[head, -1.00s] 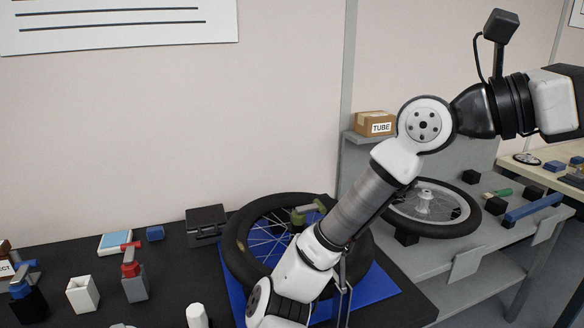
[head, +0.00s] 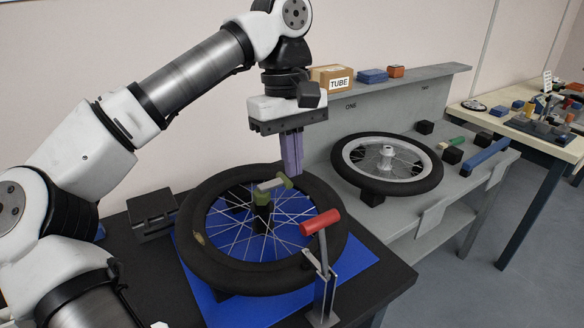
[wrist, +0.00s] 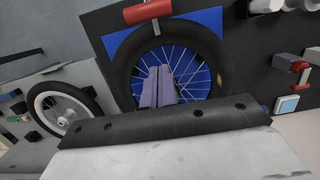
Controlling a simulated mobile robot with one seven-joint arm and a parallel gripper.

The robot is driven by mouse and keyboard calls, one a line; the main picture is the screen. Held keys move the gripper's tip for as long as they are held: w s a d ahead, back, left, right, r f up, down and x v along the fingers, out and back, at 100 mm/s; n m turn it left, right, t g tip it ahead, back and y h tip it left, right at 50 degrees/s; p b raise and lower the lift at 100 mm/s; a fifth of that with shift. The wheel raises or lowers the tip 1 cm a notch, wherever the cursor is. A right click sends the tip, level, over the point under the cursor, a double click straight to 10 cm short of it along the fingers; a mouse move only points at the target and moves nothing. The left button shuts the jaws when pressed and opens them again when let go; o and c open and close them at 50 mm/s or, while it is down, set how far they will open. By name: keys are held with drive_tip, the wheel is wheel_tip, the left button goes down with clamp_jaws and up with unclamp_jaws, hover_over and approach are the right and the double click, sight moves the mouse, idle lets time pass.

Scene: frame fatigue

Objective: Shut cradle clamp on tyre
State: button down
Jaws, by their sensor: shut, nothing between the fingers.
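A black tyre (head: 196,199) on a spoked wheel lies flat over a blue mat (head: 355,277) on the black bench. A clamp with a red handle (head: 320,222) on a grey upright bracket (head: 324,290) stands at the tyre's front right edge. Its handle is raised and tilted above the tyre. The red handle (wrist: 147,12) also shows at the top of the wrist view. A green-and-grey lever piece (head: 272,186) sits at the wheel's hub. My gripper (head: 292,172) is shut and empty, pointing down above the tyre's far side; its purple fingers (wrist: 158,82) overlap the wheel in the wrist view.
A second wheel (head: 388,164) with a pale rim rests on the grey bench at right. A box marked TUBE (head: 331,78) stands on the ledge behind. A black block (head: 152,212) sits left of the tyre. A blue-handled tool (head: 485,157) lies farther right.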

drive_tip(key=s+d+f+p, duration=0.2)
drive_tip(key=s+d+f, duration=0.1)
drive_tip(key=f, duration=0.3)
drive_tip(key=shift+s+f, duration=0.2)
drive_tip(key=shift+s, duration=0.25)
drive_tip(key=shift+s+d+r, duration=0.25)
drive_tip(key=shift+s+d, duration=0.05)
drive_tip(key=shift+s, duration=0.15)
